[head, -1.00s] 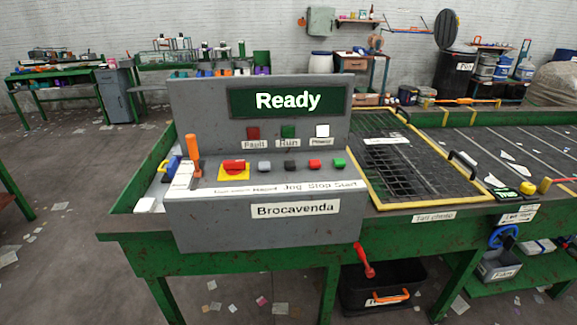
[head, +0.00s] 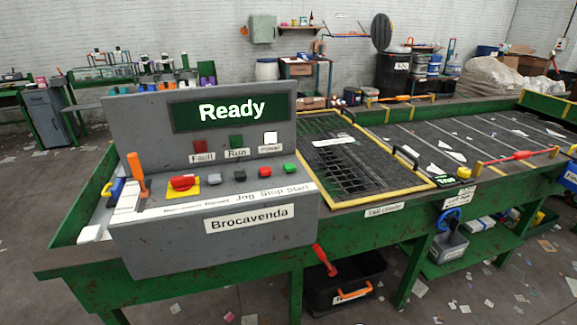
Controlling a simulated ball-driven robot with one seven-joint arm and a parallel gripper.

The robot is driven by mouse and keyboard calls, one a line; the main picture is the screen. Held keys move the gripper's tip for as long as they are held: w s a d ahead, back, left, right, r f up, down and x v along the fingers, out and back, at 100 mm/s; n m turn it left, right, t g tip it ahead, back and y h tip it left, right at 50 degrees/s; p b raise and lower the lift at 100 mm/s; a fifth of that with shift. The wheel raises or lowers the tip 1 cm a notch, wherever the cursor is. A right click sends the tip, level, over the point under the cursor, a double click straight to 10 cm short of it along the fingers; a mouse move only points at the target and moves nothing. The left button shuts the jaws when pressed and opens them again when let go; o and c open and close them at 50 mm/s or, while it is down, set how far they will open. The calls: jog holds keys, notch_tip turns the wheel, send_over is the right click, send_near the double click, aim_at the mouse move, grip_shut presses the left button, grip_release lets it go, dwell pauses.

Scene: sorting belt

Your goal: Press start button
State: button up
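The green start button (head: 290,168) is the rightmost in a row on the sloped ledge of the grey control console (head: 160,243). A "Start" label sits just below it. The screen (head: 230,111) reads "Ready". The white power lamp (head: 270,138) looks bright; the red fault and green run lamps look dim. My gripper is not in view.
An orange-handled lever (head: 136,172) stands at the console's left. A yellow-framed grate (head: 345,160) and belt extend to the right. A black bin (head: 345,285) with a red handle stands underneath. Papers litter the floor; open floor lies at the lower left.

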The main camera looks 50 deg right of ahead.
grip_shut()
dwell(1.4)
